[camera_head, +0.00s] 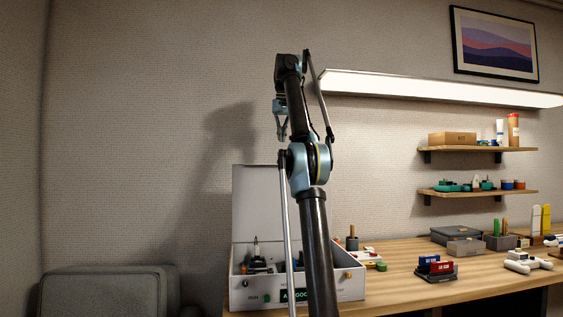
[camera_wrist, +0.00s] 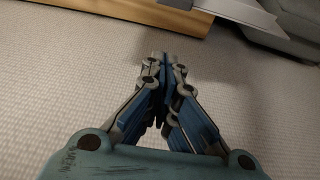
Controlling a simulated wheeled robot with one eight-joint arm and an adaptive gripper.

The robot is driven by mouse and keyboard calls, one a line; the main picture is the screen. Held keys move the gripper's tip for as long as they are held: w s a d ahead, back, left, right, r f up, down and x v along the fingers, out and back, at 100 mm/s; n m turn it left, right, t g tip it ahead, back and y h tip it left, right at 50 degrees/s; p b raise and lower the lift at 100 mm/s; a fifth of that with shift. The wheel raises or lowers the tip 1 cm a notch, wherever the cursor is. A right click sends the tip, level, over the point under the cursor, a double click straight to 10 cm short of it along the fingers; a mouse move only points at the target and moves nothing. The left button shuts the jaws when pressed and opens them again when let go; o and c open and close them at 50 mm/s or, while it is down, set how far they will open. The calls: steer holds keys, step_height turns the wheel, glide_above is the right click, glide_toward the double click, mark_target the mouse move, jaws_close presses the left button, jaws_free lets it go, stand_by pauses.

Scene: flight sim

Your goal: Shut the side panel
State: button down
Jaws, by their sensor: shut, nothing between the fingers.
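A white box (camera_head: 353,287) stands at the left end of the wooden table, with knobs and partly hidden green lettering on its front. A pale upright panel (camera_head: 258,205) rises from its back, standing open. I cannot tell whether this is the side panel. In the wrist view a thin grey plate (camera_wrist: 232,11) juts past the table edge; it may be part of the box. My gripper (camera_head: 282,138) is above the box, pointing down, with its fingers together and empty. It also shows in the wrist view (camera_wrist: 165,62) over the floor. My arm hides part of the box.
The wooden table (camera_head: 400,265) extends right, holding a red-and-blue item (camera_head: 435,268), a grey case (camera_head: 456,235) and a white controller (camera_head: 528,262). A grey armchair (camera_head: 105,290) stands left. Shelves (camera_head: 478,149) and a lamp (camera_head: 430,88) are on the wall. Air left of the box is free.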

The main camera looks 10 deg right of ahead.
steer(key=x, duration=1)
steer(key=shift+s+r, duration=0.2)
steer(key=shift+s, duration=1.7)
steer(key=shift+s+d, duration=0.1)
